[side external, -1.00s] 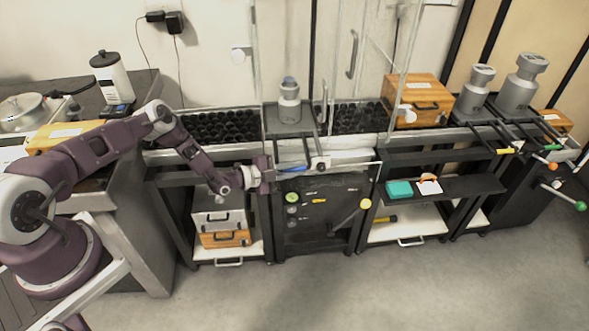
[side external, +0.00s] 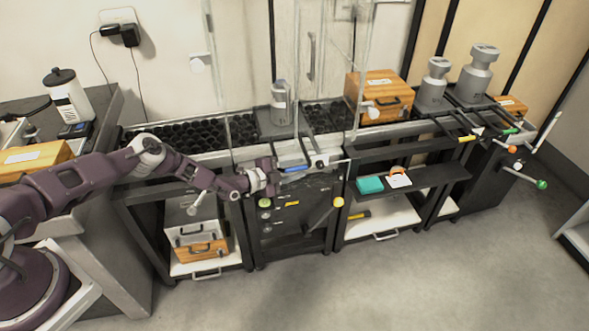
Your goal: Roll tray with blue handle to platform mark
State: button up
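The tray with the blue handle (side external: 294,169) sits on the long weighing bench. Its grey plate (side external: 266,126) carries a grey metal weight (side external: 280,107), which stands upright. Dark rails run from the tray toward the front edge, where the handle lies. My gripper (side external: 276,177) is at the left end of the blue handle, against it or very close. The fingers are small and partly hidden, so I cannot tell whether they are closed on it. The platform mark cannot be made out.
Black roller beds (side external: 186,133) flank the tray. A wooden box (side external: 380,96) stands to its right. Further right are two larger weights (side external: 434,87) (side external: 475,75) with yellow, orange and green handles. The floor in front is open.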

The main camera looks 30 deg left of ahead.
jog(key=shift+s+a, duration=0.1)
jog(key=v, duration=0.7)
dwell(0.4)
